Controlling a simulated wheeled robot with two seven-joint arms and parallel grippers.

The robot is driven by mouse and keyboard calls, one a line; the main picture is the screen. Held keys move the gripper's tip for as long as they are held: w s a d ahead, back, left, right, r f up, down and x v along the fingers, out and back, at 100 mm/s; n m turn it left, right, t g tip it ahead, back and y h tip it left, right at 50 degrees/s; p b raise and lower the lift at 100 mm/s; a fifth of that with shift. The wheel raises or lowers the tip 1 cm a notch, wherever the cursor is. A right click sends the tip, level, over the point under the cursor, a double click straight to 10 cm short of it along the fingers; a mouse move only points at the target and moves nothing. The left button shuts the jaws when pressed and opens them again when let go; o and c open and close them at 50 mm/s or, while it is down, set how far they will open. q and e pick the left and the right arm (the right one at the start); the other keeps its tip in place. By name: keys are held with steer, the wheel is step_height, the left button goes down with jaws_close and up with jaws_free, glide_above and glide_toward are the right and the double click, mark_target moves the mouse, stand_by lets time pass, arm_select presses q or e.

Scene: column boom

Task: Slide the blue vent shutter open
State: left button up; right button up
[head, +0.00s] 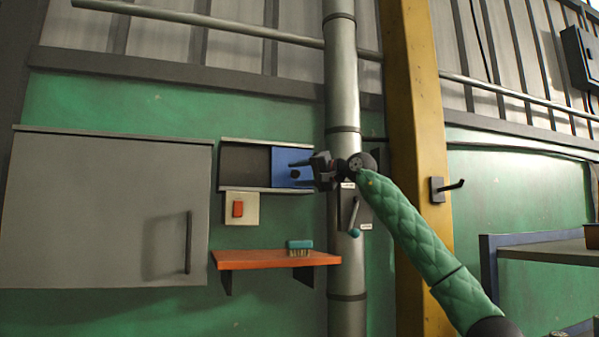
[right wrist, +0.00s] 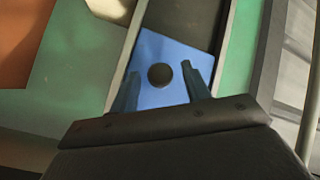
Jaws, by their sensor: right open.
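The blue vent shutter (head: 286,156) sits at the right end of its railed frame (head: 265,191) on the green wall. The dark vent opening (head: 245,163) shows to its left. A round black knob (head: 295,174) stands out from the shutter. My right gripper (head: 306,168) is at the shutter's right part, close to the knob. In the right wrist view the shutter (right wrist: 165,48) fills the space ahead, and the knob (right wrist: 160,76) lies between the two open fingers (right wrist: 163,85), with gaps on both sides. My left gripper is not in view.
A switch box with an orange rocker (head: 238,208) is below the frame. An orange shelf (head: 270,259) holds a teal brush (head: 299,245). A grey pipe (head: 344,90) and a lever (head: 353,215) are right of the vent. A grey cabinet (head: 100,210) is at left.

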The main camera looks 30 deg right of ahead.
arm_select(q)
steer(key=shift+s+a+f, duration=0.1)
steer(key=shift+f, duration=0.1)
arm_select(e)
steer(key=shift+w+a, duration=0.1)
steer(key=shift+w, duration=0.1)
jaws_close()
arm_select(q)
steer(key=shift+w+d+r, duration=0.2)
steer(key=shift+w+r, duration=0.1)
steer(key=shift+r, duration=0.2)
arm_select(e)
steer(key=w+a, duration=0.3)
steer(key=a, duration=0.9)
steer(key=shift+a, duration=0.3)
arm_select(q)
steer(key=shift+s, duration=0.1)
arm_select(e)
jaws_free()
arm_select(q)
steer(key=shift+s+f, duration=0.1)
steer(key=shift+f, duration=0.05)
